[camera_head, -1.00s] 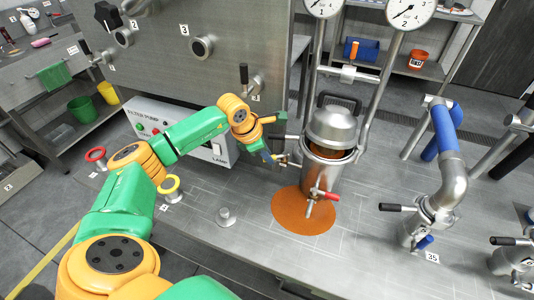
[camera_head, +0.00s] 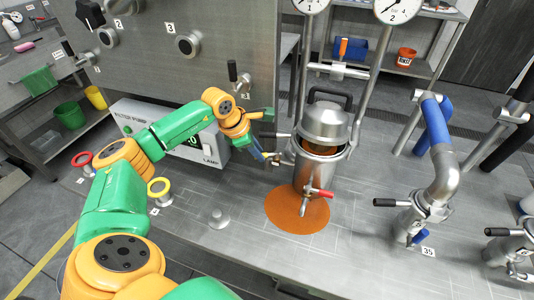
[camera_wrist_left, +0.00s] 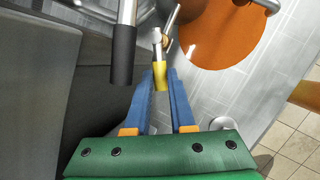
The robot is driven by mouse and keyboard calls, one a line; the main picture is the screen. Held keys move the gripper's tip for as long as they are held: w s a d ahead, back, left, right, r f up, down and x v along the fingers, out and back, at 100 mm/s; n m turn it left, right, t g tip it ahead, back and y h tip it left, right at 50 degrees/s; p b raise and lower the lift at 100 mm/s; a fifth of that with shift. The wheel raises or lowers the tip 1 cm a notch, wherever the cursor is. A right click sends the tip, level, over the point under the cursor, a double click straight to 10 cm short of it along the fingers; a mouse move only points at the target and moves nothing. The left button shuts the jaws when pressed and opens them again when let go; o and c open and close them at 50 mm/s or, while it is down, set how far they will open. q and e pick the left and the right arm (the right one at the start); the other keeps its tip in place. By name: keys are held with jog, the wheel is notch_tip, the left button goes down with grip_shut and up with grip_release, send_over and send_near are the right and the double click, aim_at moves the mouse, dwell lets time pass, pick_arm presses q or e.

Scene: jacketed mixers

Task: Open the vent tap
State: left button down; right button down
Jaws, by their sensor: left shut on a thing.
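The jacketed mixer (camera_head: 322,150) is a steel pot with a domed lid, standing behind an orange spill on the steel bench. A small tap with a yellow handle (camera_wrist_left: 161,80) shows in the left wrist view. My left gripper (camera_head: 268,156), with blue fingers, is at the left side of the pot. In the left wrist view its fingertips (camera_wrist_left: 161,72) are on either side of the yellow handle, shut on it. In the head view the fingers largely hide this tap. My right gripper is in neither view.
A black-handled lever (camera_wrist_left: 123,55) is close beside the left fingers. A red-handled tap (camera_head: 320,193) is on the pot's front, above the orange spill (camera_head: 297,215). The pump box (camera_head: 215,150) stands behind my left arm. A pipe with a blue sleeve (camera_head: 437,125) stands at right.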

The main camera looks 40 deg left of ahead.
pick_arm(q)
jog(key=c, duration=0.8)
grip_release()
jog(key=shift+o, duration=0.2)
jog(key=shift+r, duration=0.1)
jog(key=d+b+v, duration=0.1)
jog(key=v, duration=0.6)
jog(key=shift+a, duration=0.45)
